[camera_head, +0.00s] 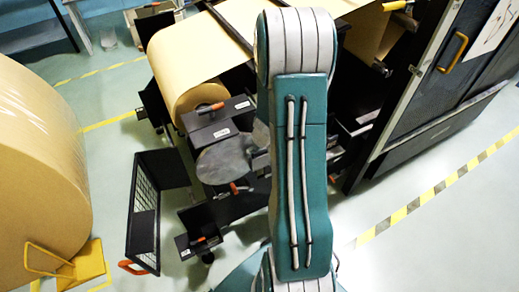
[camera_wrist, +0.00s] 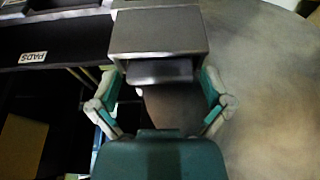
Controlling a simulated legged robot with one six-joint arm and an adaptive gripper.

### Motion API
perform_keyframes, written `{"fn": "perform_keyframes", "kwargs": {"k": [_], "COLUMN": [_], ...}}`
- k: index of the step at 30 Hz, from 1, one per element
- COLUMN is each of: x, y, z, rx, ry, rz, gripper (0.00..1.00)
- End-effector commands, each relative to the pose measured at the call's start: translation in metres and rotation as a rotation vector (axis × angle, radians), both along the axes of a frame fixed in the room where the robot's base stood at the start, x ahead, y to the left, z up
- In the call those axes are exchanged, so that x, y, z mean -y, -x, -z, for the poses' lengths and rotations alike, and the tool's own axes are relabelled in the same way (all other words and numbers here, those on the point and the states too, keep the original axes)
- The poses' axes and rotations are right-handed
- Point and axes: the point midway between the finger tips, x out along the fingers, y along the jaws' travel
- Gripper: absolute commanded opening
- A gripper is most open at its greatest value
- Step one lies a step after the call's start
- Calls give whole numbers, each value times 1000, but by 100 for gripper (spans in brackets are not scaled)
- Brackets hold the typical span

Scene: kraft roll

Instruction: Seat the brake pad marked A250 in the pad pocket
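In the wrist view a grey rectangular block (camera_wrist: 158,32) with a darker ledge on its near side, seemingly a brake pad, sits square between my fingertips. No A250 marking can be read on it. My gripper (camera_wrist: 160,75) has its fingers spread to the block's width, with the tips at its two near corners, and appears shut on it. A large grey disc (camera_wrist: 270,100) lies beyond and to the right; it also shows in the head view (camera_head: 225,160). My arm hides the gripper in the head view. I cannot make out the pad pocket.
A dark tray with a PADS label (camera_wrist: 33,57) is at the upper left of the wrist view. In the head view, dark boxes with orange handles (camera_head: 220,110) stand by the disc. A black mesh guard (camera_head: 145,210) stands left. Large kraft roll (camera_head: 40,150) at far left.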

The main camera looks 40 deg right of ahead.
Motion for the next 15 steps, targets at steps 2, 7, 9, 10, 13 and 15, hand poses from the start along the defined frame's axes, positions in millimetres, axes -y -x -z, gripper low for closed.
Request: {"fn": "perform_keyframes", "kwargs": {"k": [2,7,9,10,13,15], "x": [0,0,0,0,-1,-1], "y": [0,0,1,1,4,8], "z": [0,-2,-7,-9,-21,-29], "rx": [1,2,4,4,6,4], "ry": [0,0,0,0,2,2], "rz": [0,1,-1,0,-2,-1], "gripper": [100,100,100,100,100,100]}}
